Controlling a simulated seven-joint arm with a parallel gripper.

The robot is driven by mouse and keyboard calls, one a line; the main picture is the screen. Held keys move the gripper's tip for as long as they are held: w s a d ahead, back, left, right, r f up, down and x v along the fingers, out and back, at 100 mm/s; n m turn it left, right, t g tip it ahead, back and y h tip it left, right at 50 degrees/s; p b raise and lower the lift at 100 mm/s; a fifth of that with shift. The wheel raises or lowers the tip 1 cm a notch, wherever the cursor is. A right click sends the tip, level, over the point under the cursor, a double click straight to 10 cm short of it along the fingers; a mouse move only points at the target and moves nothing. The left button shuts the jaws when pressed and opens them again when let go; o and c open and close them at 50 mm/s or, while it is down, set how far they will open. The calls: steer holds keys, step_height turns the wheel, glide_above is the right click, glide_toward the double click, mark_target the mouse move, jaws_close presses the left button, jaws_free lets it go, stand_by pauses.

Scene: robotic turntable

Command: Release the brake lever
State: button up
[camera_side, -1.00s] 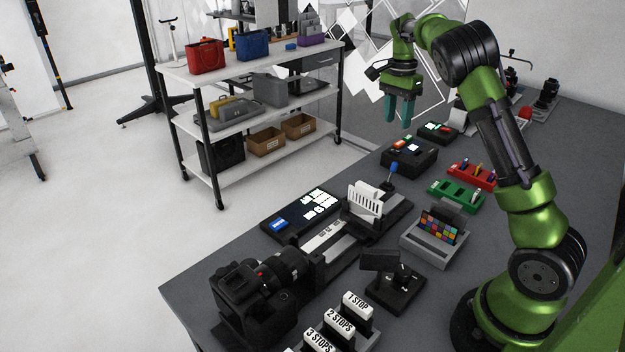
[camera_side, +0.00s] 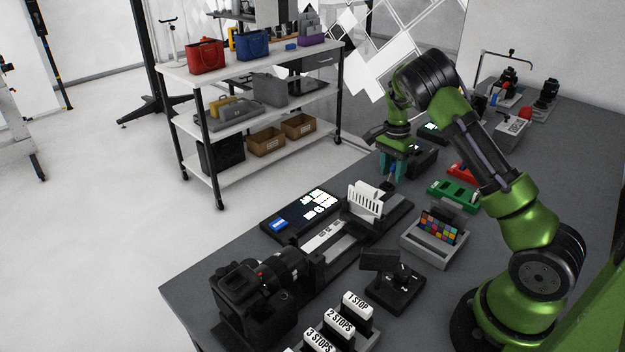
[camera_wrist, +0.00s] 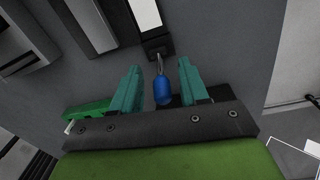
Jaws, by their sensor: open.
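The brake lever is a thin metal stem with a blue grip (camera_wrist: 162,90), rising from a small dark block (camera_wrist: 158,47) at the end of the rail. In the wrist view the blue grip stands between the two teal fingers of my gripper (camera_wrist: 158,88), with a gap on each side. My gripper (camera_side: 392,168) is open and points down over the lever in the side view. There the lever (camera_side: 392,170) is mostly hidden by the fingers.
The dark rail unit (camera_side: 398,207) carries a white slotted block (camera_side: 366,197). A lit panel (camera_side: 302,215), a green tray (camera_side: 453,194) and a colour chart stand (camera_side: 434,245) are close by. A camera (camera_side: 252,300) sits at the table's front left.

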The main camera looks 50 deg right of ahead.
jaws_close()
steer(key=shift+d+f+y, duration=0.1)
steer(key=shift+d+y, duration=0.25)
steer(key=shift+y, duration=0.35)
jaws_free()
step_height(320, 180, up, 17)
steer(key=w+d, duration=0.1)
steer(key=d, duration=0.1)
steer(key=shift+d+f, duration=0.15)
stand_by(0.3)
steer(key=shift+d, duration=0.1)
